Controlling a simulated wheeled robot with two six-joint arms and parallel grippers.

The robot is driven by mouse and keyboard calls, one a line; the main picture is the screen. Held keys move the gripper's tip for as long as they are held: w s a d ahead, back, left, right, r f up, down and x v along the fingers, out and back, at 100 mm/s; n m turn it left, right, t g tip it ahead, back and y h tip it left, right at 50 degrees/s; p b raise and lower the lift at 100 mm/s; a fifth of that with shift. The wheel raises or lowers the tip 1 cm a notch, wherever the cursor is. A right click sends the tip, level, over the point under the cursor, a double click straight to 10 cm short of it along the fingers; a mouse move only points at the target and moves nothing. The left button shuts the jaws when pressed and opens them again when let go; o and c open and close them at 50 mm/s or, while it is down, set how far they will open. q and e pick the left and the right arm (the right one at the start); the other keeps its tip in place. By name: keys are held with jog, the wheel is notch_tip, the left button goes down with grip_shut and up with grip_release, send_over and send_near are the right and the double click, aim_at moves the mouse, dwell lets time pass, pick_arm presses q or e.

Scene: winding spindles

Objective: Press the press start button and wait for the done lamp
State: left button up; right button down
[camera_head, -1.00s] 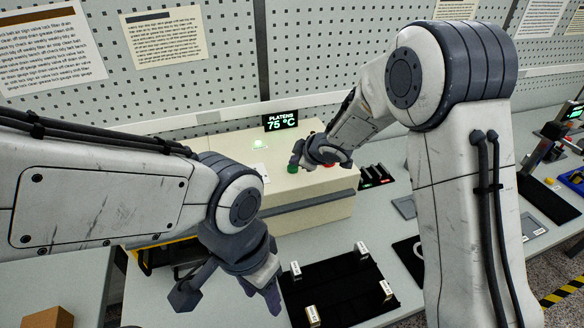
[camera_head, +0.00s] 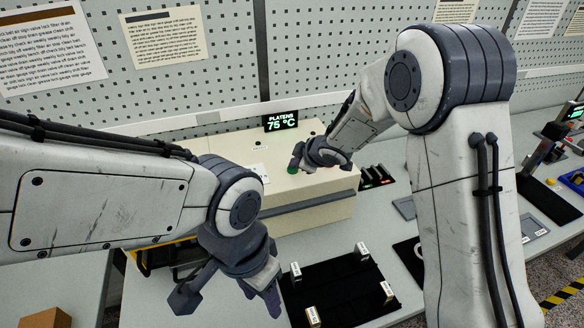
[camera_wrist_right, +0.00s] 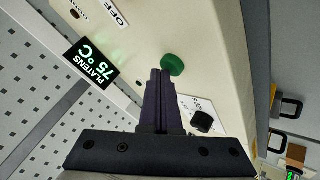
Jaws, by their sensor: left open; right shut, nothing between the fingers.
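In the right wrist view the green button (camera_wrist_right: 172,64) is at the fingertips of my shut, empty right gripper (camera_wrist_right: 161,72). They look in contact or nearly so; whether the button is pushed in I cannot tell. No lit lamp shows on the press top in the head view. My left gripper (camera_head: 230,292) is open and empty at lower centre-left, away from the press.
A display (camera_head: 281,121) reads PLATENS 75 °C. A black mat (camera_head: 340,290) with several small labelled posts lies in front. A cardboard box (camera_head: 46,318) is lower left.

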dwell(0.4)
jog(key=shift+r+p, duration=0.8)
jog(key=shift+p, duration=0.15)
notch_tip(320, 180, up, 5)
jog(key=p, duration=0.5)
dwell(0.4)
